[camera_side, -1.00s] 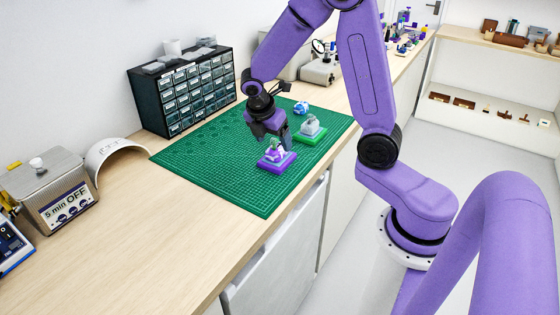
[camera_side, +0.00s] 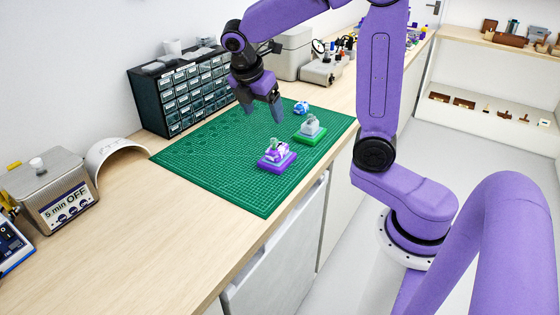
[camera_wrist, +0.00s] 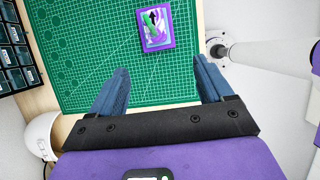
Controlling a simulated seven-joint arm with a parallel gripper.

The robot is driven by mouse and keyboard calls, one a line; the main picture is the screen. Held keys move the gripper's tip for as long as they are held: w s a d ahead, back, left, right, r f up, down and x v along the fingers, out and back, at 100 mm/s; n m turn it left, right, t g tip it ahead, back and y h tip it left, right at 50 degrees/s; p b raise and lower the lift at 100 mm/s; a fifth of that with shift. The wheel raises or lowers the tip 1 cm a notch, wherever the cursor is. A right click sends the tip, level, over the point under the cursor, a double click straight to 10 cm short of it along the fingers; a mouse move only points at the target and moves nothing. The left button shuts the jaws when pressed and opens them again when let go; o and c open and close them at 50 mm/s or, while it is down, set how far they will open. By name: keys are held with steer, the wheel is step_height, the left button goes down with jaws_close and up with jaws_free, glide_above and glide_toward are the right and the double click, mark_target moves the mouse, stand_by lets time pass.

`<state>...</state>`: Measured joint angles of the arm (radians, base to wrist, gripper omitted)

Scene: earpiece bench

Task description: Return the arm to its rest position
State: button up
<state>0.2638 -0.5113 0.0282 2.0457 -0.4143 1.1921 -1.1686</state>
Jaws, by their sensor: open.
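My gripper (camera_side: 262,108) is open and empty, raised above the green cutting mat (camera_side: 215,175) in the side view. In the wrist view its two blue fingers (camera_wrist: 160,92) are spread wide with nothing between them. The purple block (camera_side: 277,160) with a white and purple piece on it sits on the mat below and to the right of my gripper. It also shows in the wrist view (camera_wrist: 155,27), beyond the fingertips, with a green part and a dark arrow shape on top. A green block (camera_side: 311,138) with a grey-white piece on top sits behind it on the mat.
A small blue and white ball (camera_side: 301,108) lies near the mat's back edge. A dark drawer cabinet (camera_side: 185,90) stands at the mat's left. A white curved cover (camera_side: 116,158) and a steel box marked "5 min OFF" (camera_side: 58,200) stand at the left. The front wooden bench is clear.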

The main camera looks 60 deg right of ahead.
steer(key=s+a+f+m+y, duration=0.1)
steer(key=s+a+m, duration=0.1)
steer(key=s, duration=0.6)
steer(key=s+a+f+m+y, duration=0.1)
steer(key=s+a, duration=0.3)
steer(key=s, duration=0.4)
steer(key=s+a+f+m+y, duration=0.2)
steer(key=s+a+f+y, duration=0.1)
steer(key=s, duration=0.5)
steer(key=shift+a+m, duration=0.25)
steer(key=shift+m, duration=0.05)
